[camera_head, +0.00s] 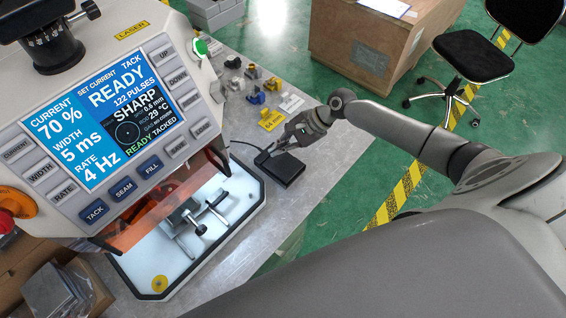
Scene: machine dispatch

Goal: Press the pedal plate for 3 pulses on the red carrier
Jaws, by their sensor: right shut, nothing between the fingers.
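The black pedal plate (286,172) lies on the grey metal table, to the right of the welding machine. My right gripper (272,149) is shut and empty. Its fingertips are at the far edge of the pedal plate; I cannot tell whether they touch it. The machine screen (115,110) reads READY, TACK, 122 PULSES, SHARP, 70 %, 5 ms, 4 Hz, with READY and TACKED at the bottom. In the machine's lit work area, a grey clamp fixture (190,215) stands partly behind an orange shield. I cannot make out a red carrier. My left gripper is out of view.
A red stop button (8,222) is at the left edge. A cardboard box (40,285) is at lower left.

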